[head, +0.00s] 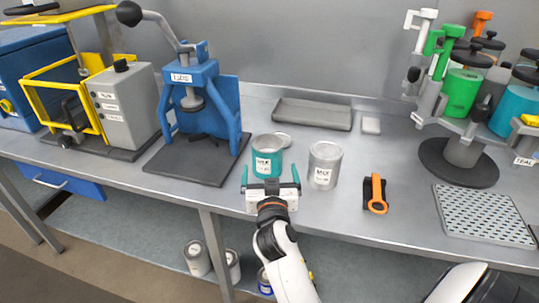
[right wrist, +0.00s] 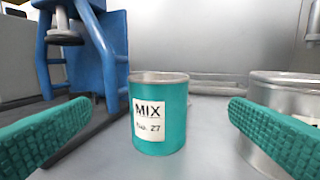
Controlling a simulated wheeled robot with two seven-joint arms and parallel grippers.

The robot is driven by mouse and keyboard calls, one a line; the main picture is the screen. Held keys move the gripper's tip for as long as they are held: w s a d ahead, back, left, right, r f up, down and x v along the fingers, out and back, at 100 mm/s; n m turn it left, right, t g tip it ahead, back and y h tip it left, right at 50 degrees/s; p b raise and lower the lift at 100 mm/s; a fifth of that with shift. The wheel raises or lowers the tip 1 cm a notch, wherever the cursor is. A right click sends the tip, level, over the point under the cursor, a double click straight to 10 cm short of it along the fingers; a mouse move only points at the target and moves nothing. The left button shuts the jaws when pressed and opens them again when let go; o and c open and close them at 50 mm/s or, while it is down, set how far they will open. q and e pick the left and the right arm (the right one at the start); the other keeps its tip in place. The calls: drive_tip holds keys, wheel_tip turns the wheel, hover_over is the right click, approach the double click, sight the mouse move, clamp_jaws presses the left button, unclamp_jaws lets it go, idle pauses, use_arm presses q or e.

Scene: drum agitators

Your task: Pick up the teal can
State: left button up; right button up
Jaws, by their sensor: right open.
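The teal can (head: 267,160) stands upright on the grey bench, with a white MIX label on its front. My right gripper (head: 270,170) is open and empty, at bench level just in front of the can. A gap shows on each side between the pads and the can. My left gripper is not in view.
A silver can (head: 325,166) stands close to the right of the teal can; it also shows beside the right finger (right wrist: 268,95). A blue press (head: 195,90) stands to the left. An orange-handled tool (head: 376,192) lies right.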

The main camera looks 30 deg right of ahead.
sight(268, 157)
drive_tip(key=p+x, duration=0.1)
drive_tip(key=x, duration=0.3)
drive_tip(key=shift+w+r, duration=0.2)
drive_tip(key=shift+w+d+f, duration=0.1)
drive_tip(key=shift+w+d, duration=0.3)
drive_tip(key=shift+w, duration=0.15)
drive_tip(key=x, duration=0.1)
drive_tip(key=p+x, duration=0.1)
drive_tip(key=x, duration=0.3)
drive_tip(key=shift+w+d+f, duration=0.1)
drive_tip(key=shift+w+f, duration=0.05)
drive_tip(key=shift+f, duration=0.15)
drive_tip(key=shift+c, duration=0.8)
drive_tip(key=c, duration=0.9)
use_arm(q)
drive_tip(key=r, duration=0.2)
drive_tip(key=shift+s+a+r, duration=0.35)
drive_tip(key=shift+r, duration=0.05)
use_arm(e)
drive_tip(key=shift+c, duration=1)
drive_tip(key=shift+r, duration=0.15)
